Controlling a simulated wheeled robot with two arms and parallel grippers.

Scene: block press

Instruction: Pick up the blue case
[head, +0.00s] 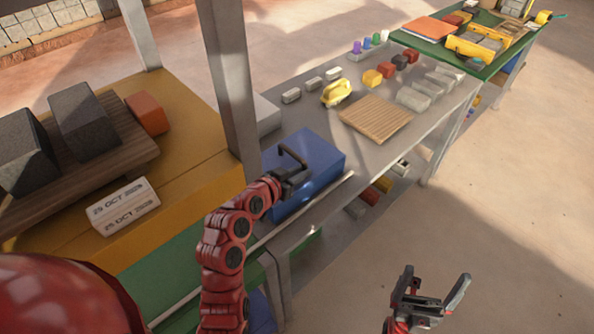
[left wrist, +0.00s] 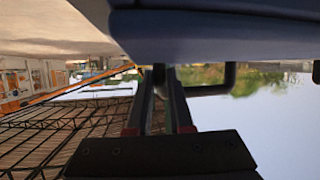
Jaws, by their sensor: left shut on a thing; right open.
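The blue case (head: 322,152) is at the near edge of the grey table, beside the metal post. It has a dark handle (head: 292,153) on the side toward me. My left gripper (head: 291,173) is shut on the handle. In the left wrist view, the case (left wrist: 225,35) fills the top, and the fingers of my left gripper (left wrist: 160,82) are closed together at the dark handle (left wrist: 213,88). I cannot tell whether the case rests on the table or is slightly raised. My right gripper (head: 432,288) is open and empty over the floor at the lower right.
A slatted wooden board (head: 376,119), a yellow object (head: 336,92) and several small blocks lie on the grey table (head: 302,118). The metal post (head: 228,80) stands close left of the case. A yellow bench (head: 190,105) holds dark blocks at left. Floor is clear at right.

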